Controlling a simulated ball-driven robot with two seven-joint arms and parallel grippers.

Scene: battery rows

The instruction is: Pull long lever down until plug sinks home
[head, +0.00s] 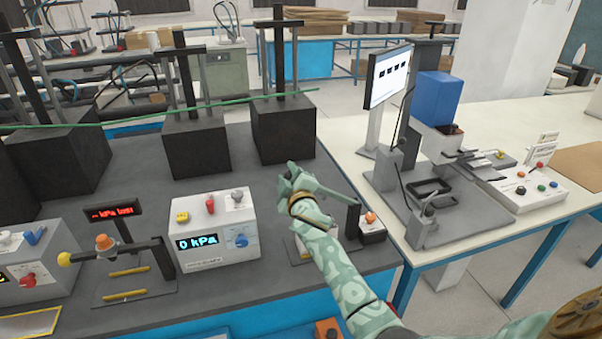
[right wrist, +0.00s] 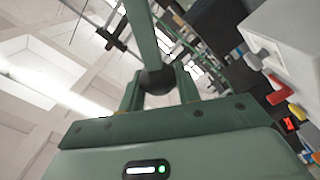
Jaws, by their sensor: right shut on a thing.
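The long lever (head: 332,192) is a grey-green bar on a small press with a dark post (head: 352,220) near the bench's right end. It slopes up from the post toward my right gripper (head: 292,180). In the right wrist view the lever (right wrist: 141,30) ends in a dark ball knob (right wrist: 157,78) between the two fingers of my right gripper (right wrist: 158,90). The gripper is shut on this knob. My forearm covers most of the press base, and I cannot make out the plug. My left gripper is not in view.
A white box reading 0 kPa (head: 215,232) stands left of my arm. A similar press (head: 162,258) with a yellow-knobbed lever is farther left. A small box with an orange button (head: 371,225) sits close right of the post. Black blocks with uprights (head: 283,130) stand behind.

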